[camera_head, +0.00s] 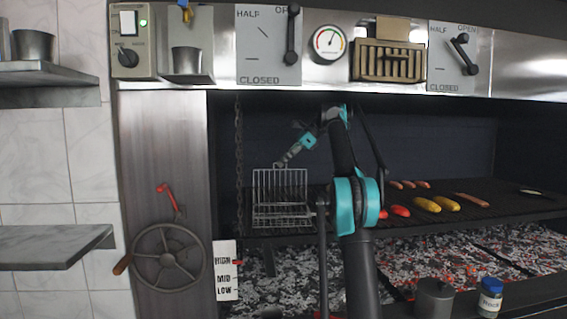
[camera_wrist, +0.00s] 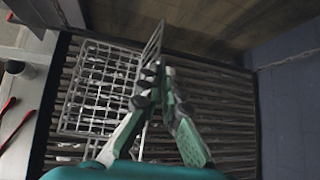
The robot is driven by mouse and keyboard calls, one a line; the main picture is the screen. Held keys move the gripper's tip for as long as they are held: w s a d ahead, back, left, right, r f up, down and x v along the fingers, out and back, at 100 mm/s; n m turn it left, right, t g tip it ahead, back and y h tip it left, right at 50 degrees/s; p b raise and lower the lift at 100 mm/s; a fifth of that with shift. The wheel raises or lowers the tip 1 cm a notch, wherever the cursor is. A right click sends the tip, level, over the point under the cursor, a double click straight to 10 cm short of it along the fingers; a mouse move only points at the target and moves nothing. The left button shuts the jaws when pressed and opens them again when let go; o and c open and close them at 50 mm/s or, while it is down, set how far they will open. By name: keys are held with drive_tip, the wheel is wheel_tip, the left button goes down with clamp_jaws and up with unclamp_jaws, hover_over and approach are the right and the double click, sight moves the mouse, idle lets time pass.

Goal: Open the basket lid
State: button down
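The wire basket (camera_head: 285,222) rests on the grill grate at the left. Its wire lid (camera_head: 280,184) stands up steeply, so the basket is open. In the wrist view the basket (camera_wrist: 98,92) lies at the left, and the lid (camera_wrist: 153,45) shows nearly edge-on. My gripper (camera_head: 281,163) is at the top edge of the lid. In the wrist view the fingertips of my gripper (camera_wrist: 158,73) are close together at the lid and appear closed on its edge. The exact contact is partly hidden by the fingers.
Sausages (camera_head: 410,184), red peppers (camera_head: 400,211) and corn (camera_head: 436,204) lie on the grate (camera_head: 510,202) to the right. Glowing coals (camera_head: 440,262) lie below. A chain (camera_head: 239,150) hangs left of the basket. A metal cup (camera_head: 434,298) and a jar (camera_head: 490,298) stand in front.

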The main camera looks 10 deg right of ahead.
drive_tip(key=shift+w, duration=0.2)
idle(0.3)
drive_tip(key=c, duration=1.7)
unclamp_jaws()
drive_tip(key=shift+d+r, duration=0.1)
drive_tip(key=shift+d+r, duration=0.15)
drive_tip(key=shift+d, duration=0.05)
drive_tip(key=s+d, duration=0.3)
drive_tip(key=d, duration=0.9)
drive_tip(key=shift+r, duration=0.2)
